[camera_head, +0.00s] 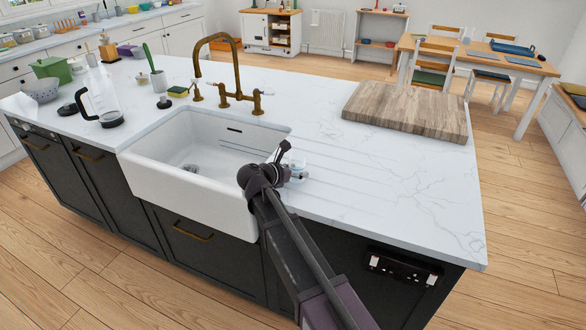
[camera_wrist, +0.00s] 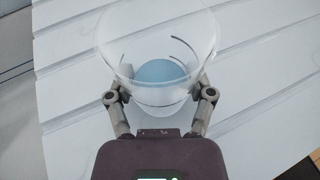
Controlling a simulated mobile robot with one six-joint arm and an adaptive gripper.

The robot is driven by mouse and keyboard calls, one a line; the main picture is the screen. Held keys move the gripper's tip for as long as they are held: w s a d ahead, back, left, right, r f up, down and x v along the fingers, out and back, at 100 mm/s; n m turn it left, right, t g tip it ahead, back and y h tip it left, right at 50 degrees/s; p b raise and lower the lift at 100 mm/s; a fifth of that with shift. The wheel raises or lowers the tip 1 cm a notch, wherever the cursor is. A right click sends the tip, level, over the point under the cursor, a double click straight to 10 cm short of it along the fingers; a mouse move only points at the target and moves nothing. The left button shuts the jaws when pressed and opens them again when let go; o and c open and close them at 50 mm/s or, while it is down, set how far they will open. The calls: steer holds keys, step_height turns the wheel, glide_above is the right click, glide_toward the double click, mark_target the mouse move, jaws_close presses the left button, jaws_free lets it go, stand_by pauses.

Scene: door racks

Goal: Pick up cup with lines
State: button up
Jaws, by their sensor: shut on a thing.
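A clear cup (camera_wrist: 158,55) with thin curved dark lines on its wall and a blue bottom fills the top middle of the wrist view. My gripper (camera_wrist: 160,97) has one finger on each side of the cup and is shut on it. In the head view the cup (camera_head: 296,168) is small and partly hidden by my gripper (camera_head: 287,168), at the right side of the sink on the grooved part of the white counter. I cannot tell whether the cup touches the counter.
The white sink (camera_head: 205,165) with a brass tap (camera_head: 235,85) is to the left. A wooden board (camera_head: 408,109) lies behind to the right. The counter's right front is clear.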

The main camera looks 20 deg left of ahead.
mark_target(294, 166)
steer(key=shift+r+p, duration=0.3)
stand_by(0.4)
steer(key=shift+r+p, duration=1.65)
steer(key=s, duration=0.2)
steer(key=shift+s+f, duration=0.1)
steer(key=shift+s, duration=0.3)
steer(key=s+r+p, duration=0.1)
steer(key=s, duration=1.2)
steer(key=shift+a, duration=0.35)
steer(key=shift+s+r, duration=0.1)
